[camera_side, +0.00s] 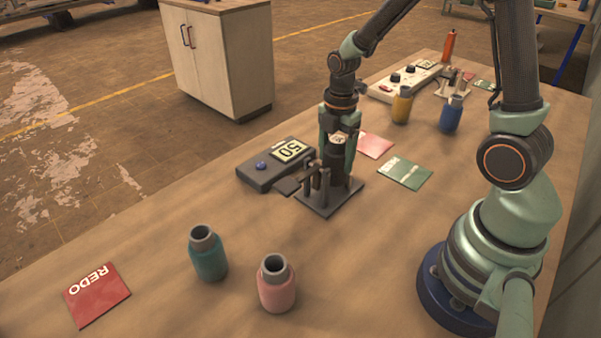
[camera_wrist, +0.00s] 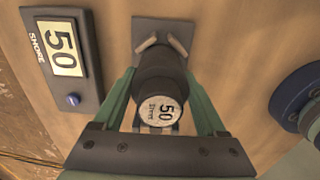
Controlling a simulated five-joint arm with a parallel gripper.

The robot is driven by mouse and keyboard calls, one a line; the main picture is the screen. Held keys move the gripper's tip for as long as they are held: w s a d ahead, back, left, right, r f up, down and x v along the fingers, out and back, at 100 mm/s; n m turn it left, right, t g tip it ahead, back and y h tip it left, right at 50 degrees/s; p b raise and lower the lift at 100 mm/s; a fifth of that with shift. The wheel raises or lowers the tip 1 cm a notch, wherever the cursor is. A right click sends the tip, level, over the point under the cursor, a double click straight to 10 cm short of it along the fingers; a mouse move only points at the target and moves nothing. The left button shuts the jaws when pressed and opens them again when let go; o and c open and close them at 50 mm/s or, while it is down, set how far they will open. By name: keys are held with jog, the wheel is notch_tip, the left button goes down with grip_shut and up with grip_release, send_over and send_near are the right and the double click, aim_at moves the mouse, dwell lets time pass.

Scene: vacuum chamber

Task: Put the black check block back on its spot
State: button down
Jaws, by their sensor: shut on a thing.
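The black check block (camera_side: 340,166) is a dark cylinder with a pale round end marked 50. It also shows in the wrist view (camera_wrist: 164,82), label end toward the camera. My gripper (camera_side: 337,150) is shut on it, with a green finger on each side (camera_wrist: 165,100). The block is upright over a dark stand (camera_side: 318,207), a flat plate with short posts. The stand's plate also shows beyond the block in the wrist view (camera_wrist: 150,24). The block hides part of the plate, and I cannot tell whether its bottom touches it.
A dark gauge (camera_side: 268,176) reading 50 lies just left of the stand. Teal (camera_side: 208,258) and pink (camera_side: 276,290) bottles stand in front. A red REDO card (camera_side: 96,294) lies front left. A green card (camera_side: 405,172) lies right of the stand. Yellow and blue bottles stand behind.

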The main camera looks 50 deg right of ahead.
jog(key=shift+r, duration=5.25)
jog(key=w+a+r, duration=0.4)
jog(key=w+a, duration=0.6)
jog(key=w, duration=0.1)
jog(key=w+a+r, duration=0.1)
jog(key=w+a, duration=0.2)
jog(key=a, duration=0.4)
jog(key=w+a+r, duration=0.1)
jog(key=w+a, duration=0.1)
jog(key=a, duration=0.5)
notch_tip(320, 180, down, 20)
jog(key=shift+a+r, duration=0.1)
jog(key=shift+r, duration=0.1)
jog(key=shift+f, duration=0.1)
